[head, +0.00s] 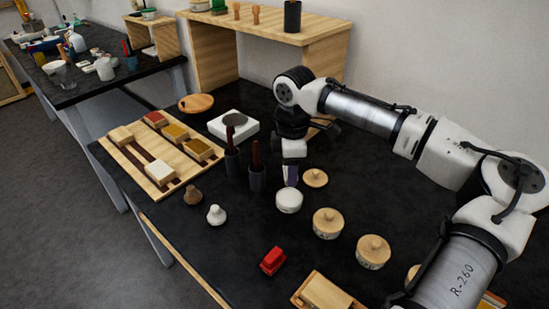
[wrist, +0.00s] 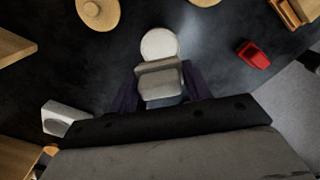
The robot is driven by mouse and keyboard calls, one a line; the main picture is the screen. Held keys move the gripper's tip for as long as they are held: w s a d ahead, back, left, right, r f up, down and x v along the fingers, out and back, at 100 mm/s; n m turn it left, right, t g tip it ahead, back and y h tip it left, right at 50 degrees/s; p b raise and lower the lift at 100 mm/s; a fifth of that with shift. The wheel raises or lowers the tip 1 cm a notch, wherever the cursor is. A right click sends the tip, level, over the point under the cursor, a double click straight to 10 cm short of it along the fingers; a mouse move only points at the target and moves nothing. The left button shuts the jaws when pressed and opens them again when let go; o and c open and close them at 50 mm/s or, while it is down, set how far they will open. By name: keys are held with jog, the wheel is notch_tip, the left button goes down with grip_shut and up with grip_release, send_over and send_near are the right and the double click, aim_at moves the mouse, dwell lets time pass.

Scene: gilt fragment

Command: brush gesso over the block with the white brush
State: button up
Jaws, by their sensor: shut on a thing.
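My gripper (head: 291,174) points down near the middle of the dark table, its purple fingers shut on the white brush. In the wrist view the brush (wrist: 160,80) is a pale, wide piece between the fingers. Its lower end is at or just above a round white pot (head: 289,201), also in the wrist view (wrist: 160,42). I cannot tell if they touch. A pale wooden block (head: 326,292) lies at the front edge. A white-topped block (head: 160,172) sits on the wooden board (head: 137,156). I cannot tell which is the task's block.
A loose lid (head: 315,178) lies beside the pot, with lidded pots (head: 328,222) (head: 373,251) to the right. Two dark cups with brown-handled tools (head: 256,172) (head: 232,158) stand left. A red object (head: 272,260) lies nearer the front. A white slab (head: 228,124) and wooden shelf (head: 215,55) are behind.

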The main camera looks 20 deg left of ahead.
aim_at(289, 198)
jog(key=shift+f+b, duration=2.9)
jog(key=shift+f, duration=0.15)
jog(key=shift+f, duration=0.45)
jog(key=shift+f, duration=0.15)
dwell(0.8)
jog(key=shift+p, duration=0.3)
notch_tip(289, 198, up, 7)
jog(key=p, duration=0.7)
dwell(0.6)
